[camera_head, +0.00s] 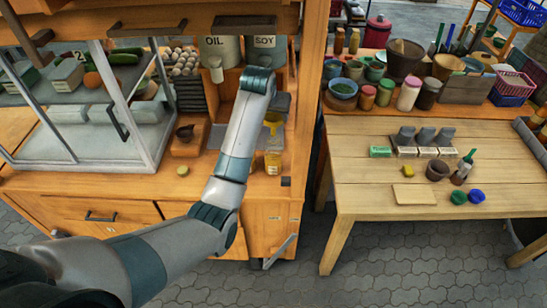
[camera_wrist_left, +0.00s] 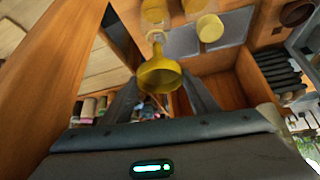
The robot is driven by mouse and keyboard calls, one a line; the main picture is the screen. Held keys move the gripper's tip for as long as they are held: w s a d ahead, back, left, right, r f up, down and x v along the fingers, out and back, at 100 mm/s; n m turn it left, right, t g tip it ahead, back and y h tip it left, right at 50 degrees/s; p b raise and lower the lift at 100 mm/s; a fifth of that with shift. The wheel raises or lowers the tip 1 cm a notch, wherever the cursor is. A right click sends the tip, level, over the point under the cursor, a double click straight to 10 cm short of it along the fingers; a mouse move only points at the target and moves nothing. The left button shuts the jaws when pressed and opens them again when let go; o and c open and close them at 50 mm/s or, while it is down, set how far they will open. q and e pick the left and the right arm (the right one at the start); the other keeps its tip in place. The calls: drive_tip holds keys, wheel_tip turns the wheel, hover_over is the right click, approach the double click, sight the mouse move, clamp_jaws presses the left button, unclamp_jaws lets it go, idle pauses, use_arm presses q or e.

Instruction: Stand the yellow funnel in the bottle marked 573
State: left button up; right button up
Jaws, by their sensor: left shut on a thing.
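The yellow funnel (camera_head: 273,120) is held by my left gripper above the wooden counter, and it also shows in the left wrist view (camera_wrist_left: 158,76). My left gripper (camera_wrist_left: 162,84) is shut on it, one dark finger on each side, with the funnel's narrow spout pointing away from the wrist. In the head view the gripper is mostly hidden behind my forearm. A small yellowish bottle (camera_head: 273,162) stands on the counter below the funnel, apart from it. Its marking is too small to read. My right gripper is not in view.
A glass case (camera_head: 80,115) is at the left. A small wooden box (camera_head: 187,142) is beside my arm. A table (camera_head: 350,180) with jars and bowls is at the right.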

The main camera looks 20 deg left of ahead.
use_arm(q)
drive_tip(key=shift+f, duration=0.45)
idle(0.5)
drive_tip(key=shift+f, duration=0.6)
drive_tip(key=o, duration=1.1)
drive_tip(key=shift+r, duration=0.1)
